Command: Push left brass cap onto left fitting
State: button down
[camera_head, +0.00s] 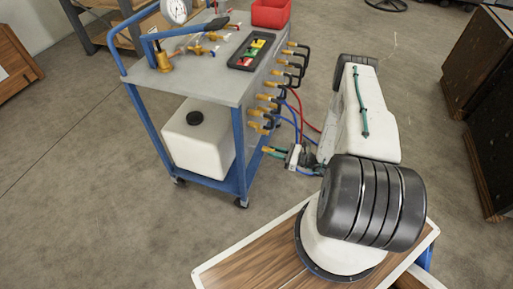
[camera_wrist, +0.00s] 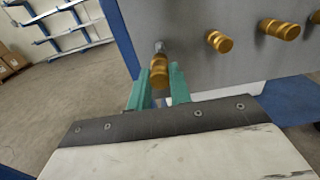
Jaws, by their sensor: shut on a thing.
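My gripper (camera_wrist: 160,86) has two teal fingers closed around the left brass cap (camera_wrist: 160,71) in the wrist view. The left fitting (camera_wrist: 159,46) shows as a short silver stub on the grey panel, directly behind the cap. Cap and fitting look lined up and very close; I cannot tell whether the cap is seated on it. The cap cannot be made out clearly there.
More brass caps (camera_wrist: 219,41) stand on the panel to the right. The blue cart (camera_head: 240,150) carries a gauge, a red bin (camera_head: 270,13) and a black tray (camera_head: 251,52). Black handles (camera_head: 297,62) and red and blue hoses (camera_head: 296,120) stick out near my arm.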

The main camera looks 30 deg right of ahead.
jog(key=v, duration=0.5)
jog(key=shift+s+d, duration=0.1)
dwell(0.5)
